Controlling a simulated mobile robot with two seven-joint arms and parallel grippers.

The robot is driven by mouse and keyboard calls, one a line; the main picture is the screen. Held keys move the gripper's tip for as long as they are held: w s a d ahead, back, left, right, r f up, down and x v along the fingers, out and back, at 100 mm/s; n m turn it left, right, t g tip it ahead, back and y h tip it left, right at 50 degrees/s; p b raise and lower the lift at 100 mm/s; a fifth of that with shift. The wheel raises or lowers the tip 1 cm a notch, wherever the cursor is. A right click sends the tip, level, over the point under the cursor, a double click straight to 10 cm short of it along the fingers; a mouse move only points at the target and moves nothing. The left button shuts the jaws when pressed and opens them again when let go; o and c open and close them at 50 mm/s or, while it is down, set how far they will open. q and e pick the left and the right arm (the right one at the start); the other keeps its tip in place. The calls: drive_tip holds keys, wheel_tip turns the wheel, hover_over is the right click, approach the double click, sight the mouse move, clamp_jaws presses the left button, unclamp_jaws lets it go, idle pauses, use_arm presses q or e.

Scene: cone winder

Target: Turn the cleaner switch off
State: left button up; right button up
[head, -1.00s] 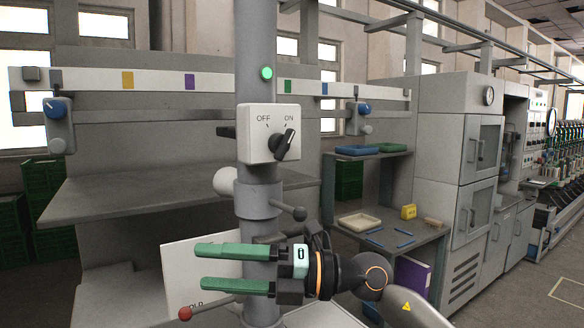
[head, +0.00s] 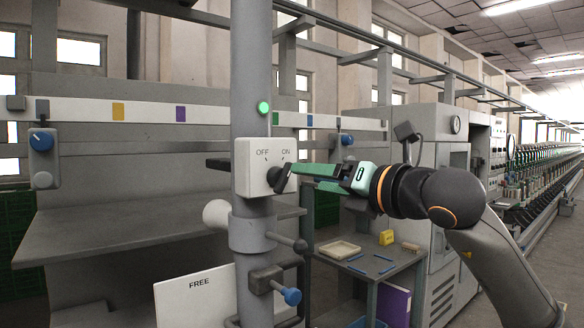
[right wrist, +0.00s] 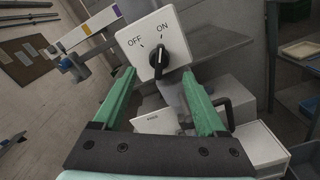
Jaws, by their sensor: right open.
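The cleaner switch is a white box (head: 246,168) on a grey post, marked OFF at left and ON at right. Its black knob (head: 277,179) points up towards ON. In the right wrist view the knob (right wrist: 160,58) shows just past the fingertips, between their lines. My right gripper (head: 304,179) has green fingers and is open, reaching in from the right with its tips close to the knob. Whether they touch it I cannot tell. In the right wrist view the gripper (right wrist: 157,77) has nothing between its fingers near the palm. My left gripper is not in view.
A green lamp (head: 263,107) glows on the post above the box. Below are a grey side handle (head: 299,245), a blue knob (head: 291,296) and a white sign (head: 190,305) reading FREE. A side table with a cream tray (head: 339,250) stands at lower right.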

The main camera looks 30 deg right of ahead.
sight(288, 175)
drive_tip(key=w, duration=0.2)
drive_tip(key=w+p, duration=0.1)
drive_tip(key=w, duration=0.1)
drive_tip(key=w+p, duration=0.1)
drive_tip(key=w, duration=0.1)
drive_tip(key=shift+a+r, duration=0.1)
drive_tip(key=shift+a, duration=0.2)
drive_tip(key=shift+w, duration=0.55)
clamp_jaws()
